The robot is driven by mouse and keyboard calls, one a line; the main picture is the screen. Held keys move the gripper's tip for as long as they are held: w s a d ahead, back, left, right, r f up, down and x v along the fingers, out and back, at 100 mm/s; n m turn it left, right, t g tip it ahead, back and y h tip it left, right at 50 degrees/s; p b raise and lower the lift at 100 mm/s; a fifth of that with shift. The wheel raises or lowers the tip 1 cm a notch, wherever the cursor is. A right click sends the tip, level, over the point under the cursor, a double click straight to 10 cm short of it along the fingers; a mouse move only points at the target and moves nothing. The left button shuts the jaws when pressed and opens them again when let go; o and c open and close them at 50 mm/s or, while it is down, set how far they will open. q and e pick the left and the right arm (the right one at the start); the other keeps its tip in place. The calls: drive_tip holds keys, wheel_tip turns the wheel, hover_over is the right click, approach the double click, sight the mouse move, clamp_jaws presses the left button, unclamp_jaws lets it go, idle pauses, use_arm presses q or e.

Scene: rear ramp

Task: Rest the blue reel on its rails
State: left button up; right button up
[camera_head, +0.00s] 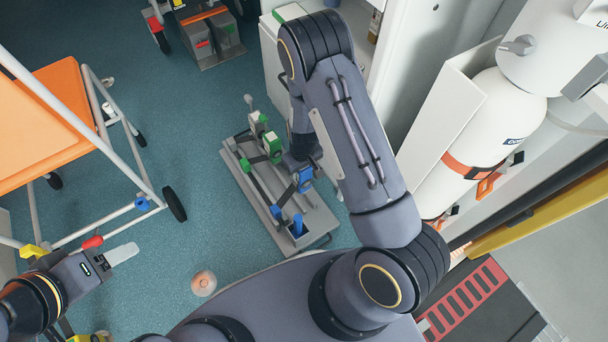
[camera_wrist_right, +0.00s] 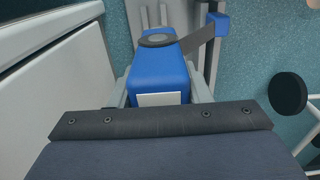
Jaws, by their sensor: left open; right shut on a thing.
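The blue reel (camera_head: 304,180) is a blue block with a pale label and a dark strap in the right wrist view (camera_wrist_right: 158,75). My right gripper (camera_head: 298,164) is shut on it, with a finger on each side, over the grey rail stand (camera_head: 318,222). The pale rails (camera_wrist_right: 150,14) show beyond the reel in the wrist view. I cannot tell whether the reel touches them. The strap runs to a small blue end piece (camera_wrist_right: 222,24) beside the rails. My forearm hides part of the stand. My left gripper (camera_head: 118,256) is open and empty at lower left, away from the stand.
Green parts (camera_head: 271,145) sit farther along the stand, and a blue upright piece (camera_head: 297,227) stands at its near end. An orange-seated wheeled chair (camera_head: 48,120) is at left. A white cylinder (camera_head: 480,130) hangs at right.

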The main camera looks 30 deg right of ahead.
sight(304, 188)
drive_tip(key=shift+s+d+f, duration=0.2)
drive_tip(key=shift+f, duration=0.4)
drive_tip(key=shift+s+d+f, duration=0.15)
drive_tip(key=shift+f, duration=0.4)
drive_tip(key=shift+f+b, duration=0.25)
drive_tip(key=shift+b, duration=0.15)
drive_tip(key=shift+f+b, duration=3.35)
drive_tip(key=shift+f, duration=0.8)
drive_tip(key=shift+s+f, duration=0.1)
clamp_jaws()
drive_tip(key=o, duration=1.4)
unclamp_jaws()
drive_tip(key=shift+f, duration=0.1)
drive_tip(key=shift+o, duration=0.2)
